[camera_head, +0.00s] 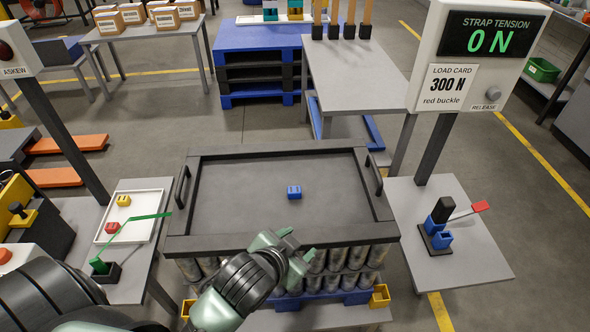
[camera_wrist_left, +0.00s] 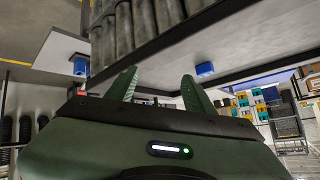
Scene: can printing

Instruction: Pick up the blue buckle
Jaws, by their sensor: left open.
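The blue buckle (camera_head: 294,192) is a small block lying near the middle of the dark framed top (camera_head: 235,192) over the cans. My left gripper (camera_head: 292,248) is open and empty at the near edge of this frame, apart from the buckle and nearer to me. In the left wrist view its two green fingers (camera_wrist_left: 160,86) are spread with nothing between them. A small blue block (camera_wrist_left: 205,69) shows there beyond the right finger, apart from it; it looks like the buckle. My right gripper is not in view.
Cans (camera_head: 318,262) stand under the frame, which has raised rims and side handles. A white tray (camera_head: 146,199) at left holds a yellow and a red buckle. A strap stand (camera_head: 440,238) is on the right table. The tension display (camera_head: 492,38) reads 0 N; its load card says 300 N, red buckle.

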